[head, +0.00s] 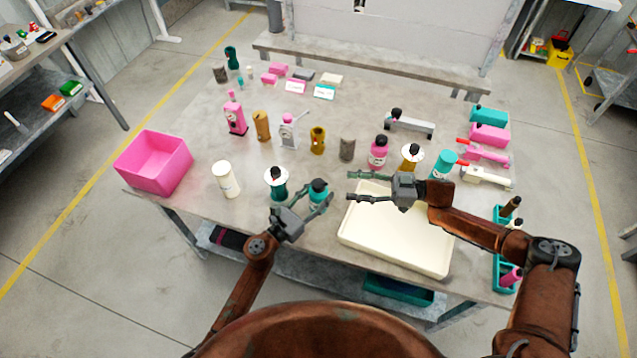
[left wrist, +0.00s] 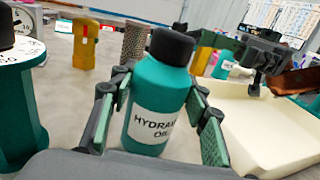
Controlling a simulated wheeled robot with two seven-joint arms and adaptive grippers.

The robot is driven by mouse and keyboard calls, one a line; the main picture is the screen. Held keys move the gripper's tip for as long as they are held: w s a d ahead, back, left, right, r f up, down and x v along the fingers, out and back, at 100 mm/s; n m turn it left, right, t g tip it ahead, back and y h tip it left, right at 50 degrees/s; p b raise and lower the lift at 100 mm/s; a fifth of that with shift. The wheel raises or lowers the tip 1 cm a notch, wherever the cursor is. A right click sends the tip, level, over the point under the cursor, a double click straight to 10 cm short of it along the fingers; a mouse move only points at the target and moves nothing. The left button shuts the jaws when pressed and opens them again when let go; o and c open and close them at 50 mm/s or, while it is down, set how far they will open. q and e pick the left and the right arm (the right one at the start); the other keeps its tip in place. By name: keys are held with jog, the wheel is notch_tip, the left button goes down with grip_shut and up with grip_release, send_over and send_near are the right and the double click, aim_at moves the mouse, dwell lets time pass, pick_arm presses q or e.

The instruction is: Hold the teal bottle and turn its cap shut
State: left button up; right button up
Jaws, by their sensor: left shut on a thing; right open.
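The teal bottle (head: 318,196) has a black cap and stands upright on the table, left of the cream tray. In the left wrist view the bottle (left wrist: 160,95) shows a white label reading "HYDRAU… OIL", and its black cap (left wrist: 171,45) sits on its neck. My left gripper (head: 304,212) is shut on the bottle's body, with a finger on each side. My right gripper (head: 348,188) is open and empty, to the right of the bottle, over the tray's back left corner. In the left wrist view the right gripper (left wrist: 215,52) shows behind the bottle.
The cream tray (head: 375,255) lies to the right of the bottle. A teal spool with a white top (head: 276,188) stands close on the left, and a white canister (head: 226,180) farther left. A pink bin (head: 153,162) is at the left edge. Pumps and bottles stand behind.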

aim_at(318, 183)
jog(key=a, duration=1.1)
jog(key=shift+w+a, duration=0.15)
jog(key=shift+w, duration=0.25)
jog(key=shift+c, duration=0.4)
jog(key=c, duration=1.1)
